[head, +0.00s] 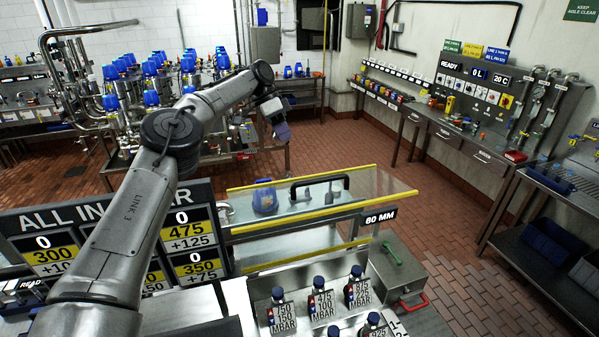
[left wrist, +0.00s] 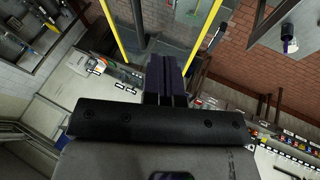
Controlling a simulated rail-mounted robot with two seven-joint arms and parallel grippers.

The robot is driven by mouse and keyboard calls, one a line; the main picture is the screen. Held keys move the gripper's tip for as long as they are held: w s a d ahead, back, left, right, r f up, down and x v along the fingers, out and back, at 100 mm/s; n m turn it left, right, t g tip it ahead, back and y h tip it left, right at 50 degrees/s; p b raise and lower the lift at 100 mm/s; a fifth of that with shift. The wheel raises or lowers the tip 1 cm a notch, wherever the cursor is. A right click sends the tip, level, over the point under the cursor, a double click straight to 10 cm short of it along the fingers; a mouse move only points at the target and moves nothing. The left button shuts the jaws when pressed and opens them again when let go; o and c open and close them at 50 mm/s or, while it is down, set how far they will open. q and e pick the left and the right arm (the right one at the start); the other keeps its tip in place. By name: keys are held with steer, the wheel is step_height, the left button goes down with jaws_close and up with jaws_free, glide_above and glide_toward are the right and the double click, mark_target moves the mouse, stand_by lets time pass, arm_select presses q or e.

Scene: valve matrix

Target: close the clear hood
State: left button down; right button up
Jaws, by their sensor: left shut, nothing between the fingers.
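The clear hood (head: 350,186) is a see-through panel with yellow edge strips, in the middle of the head view. A black bar handle (head: 320,176) shows at its far side. A blue-capped part (head: 265,197) shows at its left end. I cannot tell how far the hood is open. My left gripper (head: 281,129) is shut and empty, in the air beyond the hood's far edge, apart from it. In the left wrist view the shut fingers (left wrist: 166,70) are dark, and yellow strips (left wrist: 119,45) run beyond them. My right gripper is not in view.
An "80 MM" label (head: 380,217) is at the hood's near right corner. A grey box (head: 400,268) with green and red handles stands nearby. Blue-capped valves (head: 152,98) and pipes fill the back left. Brick floor (head: 455,215) is clear to the right.

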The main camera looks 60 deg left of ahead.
arm_select(q)
steer(key=p, duration=0.1)
glide_toward(299, 192)
steer(key=w, duration=0.1)
steer(key=w+d, duration=0.1)
steer(key=w, duration=0.1)
steer(key=shift+d+r, duration=0.15)
steer(key=shift+r, duration=0.1)
steer(key=shift+d+p, duration=0.35)
steer(key=shift+p, duration=0.05)
steer(key=shift+s+d+f+p, duration=0.2)
steer(key=shift+d+f+p, duration=0.15)
steer(key=shift+d, duration=0.3)
steer(key=shift+s+d+f+p, duration=0.2)
steer(key=shift+d+f+p, duration=0.15)
steer(key=shift+d, duration=0.25)
steer(key=shift+d, duration=0.1)
